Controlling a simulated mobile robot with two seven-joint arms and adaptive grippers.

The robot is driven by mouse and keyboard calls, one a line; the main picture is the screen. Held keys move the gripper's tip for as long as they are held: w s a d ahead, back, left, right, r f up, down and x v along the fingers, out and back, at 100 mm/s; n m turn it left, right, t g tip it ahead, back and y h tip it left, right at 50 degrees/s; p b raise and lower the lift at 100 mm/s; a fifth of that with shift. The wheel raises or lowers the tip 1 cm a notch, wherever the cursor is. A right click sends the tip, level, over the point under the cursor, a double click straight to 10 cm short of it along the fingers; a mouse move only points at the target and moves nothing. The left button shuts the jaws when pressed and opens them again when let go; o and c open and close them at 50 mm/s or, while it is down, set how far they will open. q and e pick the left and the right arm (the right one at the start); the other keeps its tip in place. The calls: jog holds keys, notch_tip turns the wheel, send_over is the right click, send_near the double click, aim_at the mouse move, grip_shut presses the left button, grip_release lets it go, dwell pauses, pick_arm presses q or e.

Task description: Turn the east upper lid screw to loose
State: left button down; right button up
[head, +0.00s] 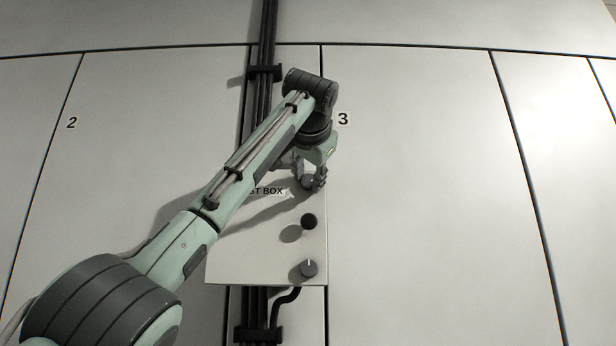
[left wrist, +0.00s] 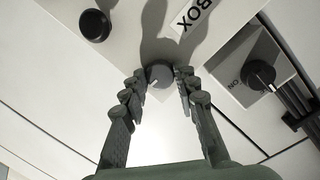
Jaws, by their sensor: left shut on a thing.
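The east upper lid screw (left wrist: 160,75) is a round grey knob with a short white mark, at the corner of the box lid in the left wrist view. My left gripper (left wrist: 161,82) has its two fingers on either side of this screw and is shut on it. In the head view the left gripper (head: 309,183) is at the upper right of the pale test box (head: 240,262), and its fingers partly hide the screw. A similar grey screw with a white mark (head: 308,268) sits at the box's lower right corner. My right gripper is not in view.
A black round knob (head: 309,222) stands out from the lid between the two right screws. Near the box, a dark rotary switch (left wrist: 260,76) marked ON shows in the left wrist view. Black pipes (head: 262,110) run vertically behind the box. The wall panel right of it is clear.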

pick_arm(q)
jog(key=m+y, duration=0.1)
jog(key=m, duration=0.3)
jog(key=shift+d+r, duration=0.1)
jog(key=m+y, duration=0.1)
jog(key=m, duration=0.3)
jog(key=shift+t, duration=0.3)
jog(key=m, duration=0.3)
jog(key=shift+d, duration=0.1)
jog(key=shift+m+t+y, duration=0.3)
jog(key=shift+m+t, duration=0.2)
jog(key=shift+m, duration=1.8)
jog(key=c, duration=1.2)
grip_release()
jog(key=shift+o, duration=0.2)
jog(key=s+d, duration=0.1)
jog(key=s, duration=1.1)
jog(key=shift+d, duration=0.4)
